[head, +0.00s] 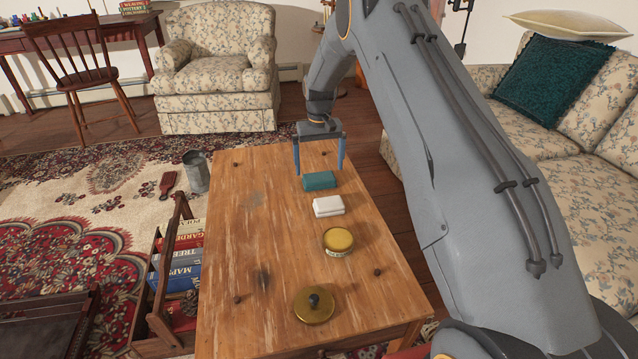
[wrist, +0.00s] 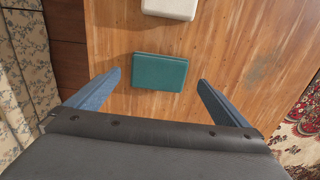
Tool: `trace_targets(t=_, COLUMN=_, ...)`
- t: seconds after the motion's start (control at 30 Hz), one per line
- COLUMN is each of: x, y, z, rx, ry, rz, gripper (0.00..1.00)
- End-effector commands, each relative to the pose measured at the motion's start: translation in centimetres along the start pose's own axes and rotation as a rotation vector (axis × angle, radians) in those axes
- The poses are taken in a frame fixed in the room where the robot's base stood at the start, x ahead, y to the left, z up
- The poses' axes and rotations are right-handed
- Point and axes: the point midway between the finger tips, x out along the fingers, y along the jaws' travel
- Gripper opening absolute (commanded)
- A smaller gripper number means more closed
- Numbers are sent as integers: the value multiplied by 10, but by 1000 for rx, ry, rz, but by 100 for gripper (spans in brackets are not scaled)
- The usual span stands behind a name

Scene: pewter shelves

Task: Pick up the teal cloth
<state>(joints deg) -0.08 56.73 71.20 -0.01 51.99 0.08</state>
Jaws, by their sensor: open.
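The teal cloth (head: 320,180) is a folded flat block lying on the wooden table (head: 240,220), near its far end. It also shows in the wrist view (wrist: 160,72), ahead of and between my fingertips. My gripper (head: 320,172) is open and points down at the far end of the table. Its blue fingers stand apart, one to each side of the cloth in the head view. In the wrist view my gripper (wrist: 160,84) holds nothing, and the cloth appears apart from both fingers.
A white folded block (head: 328,206) lies close to the cloth. A yellow-lidded tin (head: 338,241) and a brass lid with a dark knob (head: 314,304) are nearer on the table. A book rack (head: 160,290) stands at left, a sofa (head: 560,150) at right. The table's left half is clear.

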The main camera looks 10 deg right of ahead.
Motion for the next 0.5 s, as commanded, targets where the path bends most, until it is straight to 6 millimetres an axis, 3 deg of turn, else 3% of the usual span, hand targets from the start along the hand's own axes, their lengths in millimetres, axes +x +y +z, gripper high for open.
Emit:
trace_targets(t=0.23, x=38, y=1, z=-6, rx=0, ry=-4, rz=0, gripper=100)
trace_targets(t=0.5, x=44, y=1, z=-6, rx=0, ry=-1, rz=0, gripper=100)
